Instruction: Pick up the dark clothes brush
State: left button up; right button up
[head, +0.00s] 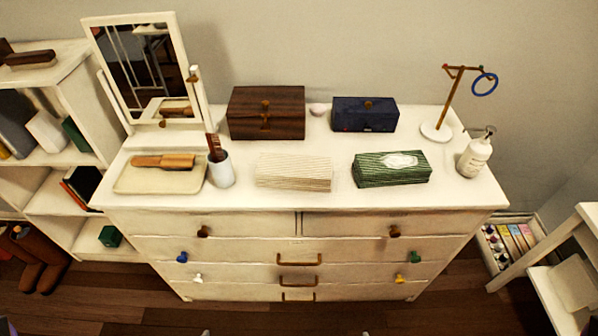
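A dark brown brush-like object (30,57) lies flat on top of the white shelf unit at the far left; it looks like the dark clothes brush. A lighter brown wooden brush (164,161) lies on a cream tray (135,182) on the dresser. A dark brown handled item (214,146) stands upright in a white cup (221,170) beside the tray; its lower part is hidden in the cup. Neither of my grippers is clearly visible; only tiny pale tips show at the bottom edge, too little to identify.
The white dresser (340,196) bears a tilting mirror (139,70), a brown box (266,113), a blue box (364,115), a striped box (293,171), a green tissue box (391,169), a stand (437,129) and a pump bottle (474,157). Brown boots (36,262) stand at lower left.

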aim_at(40, 59)
jog(key=u, duration=1.4)
jog(key=z, duration=1.65)
jog(key=u, duration=1.65)
